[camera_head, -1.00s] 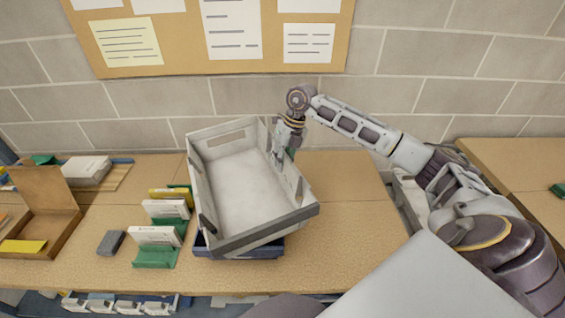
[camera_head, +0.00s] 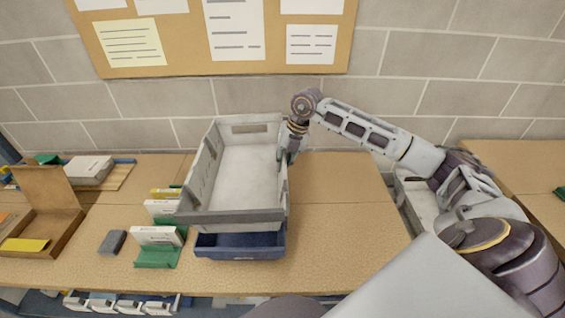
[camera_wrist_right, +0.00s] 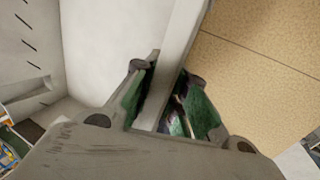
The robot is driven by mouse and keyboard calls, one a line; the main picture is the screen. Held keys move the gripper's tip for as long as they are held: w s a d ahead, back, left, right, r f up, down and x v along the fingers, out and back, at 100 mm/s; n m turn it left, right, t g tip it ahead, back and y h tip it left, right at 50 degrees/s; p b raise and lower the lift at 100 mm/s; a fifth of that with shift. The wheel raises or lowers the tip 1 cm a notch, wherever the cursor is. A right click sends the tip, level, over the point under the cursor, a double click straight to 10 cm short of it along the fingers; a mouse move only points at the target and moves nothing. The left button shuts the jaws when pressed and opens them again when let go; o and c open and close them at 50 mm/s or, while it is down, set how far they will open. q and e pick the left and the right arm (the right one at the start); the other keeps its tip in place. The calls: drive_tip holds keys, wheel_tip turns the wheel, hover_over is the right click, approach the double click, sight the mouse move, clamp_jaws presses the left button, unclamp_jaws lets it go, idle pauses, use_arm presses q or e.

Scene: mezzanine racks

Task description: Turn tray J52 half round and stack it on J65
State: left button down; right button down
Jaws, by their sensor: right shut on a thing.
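A light grey tray (camera_head: 242,178) is held in the air above a dark blue tray (camera_head: 240,246) on the bench. No label is readable on either, so I cannot tell which is J52 or J65. My right gripper (camera_head: 289,157) is shut on the grey tray's right wall. In the right wrist view, the gripper (camera_wrist_right: 165,105) has its green-padded fingers on both sides of that wall (camera_wrist_right: 186,35). The grey tray hides most of the blue one; only the blue front part shows. My left gripper is not in view.
Green holders with white boxes (camera_head: 157,237) stand close left of the trays, beside a dark grey block (camera_head: 112,242). An open cardboard box (camera_head: 48,210) is farther left. The bench (camera_head: 345,215) is clear to the right. A brick wall with a notice board (camera_head: 180,48) stands behind.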

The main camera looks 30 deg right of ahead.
idle(0.4)
drive_tip(key=shift+y, duration=0.3)
drive_tip(key=shift+f+b, duration=2.5)
drive_tip(key=shift+f, duration=0.25)
drive_tip(key=shift+a+f+b, duration=0.1)
drive_tip(key=shift+f+b, duration=0.3)
drive_tip(key=shift+f, duration=0.15)
drive_tip(key=c, duration=1.7)
unclamp_jaws()
drive_tip(key=shift+f, duration=0.15)
drive_tip(key=p+v, duration=0.5)
drive_tip(key=v, duration=0.6)
drive_tip(key=shift+s, duration=0.2)
idle(0.4)
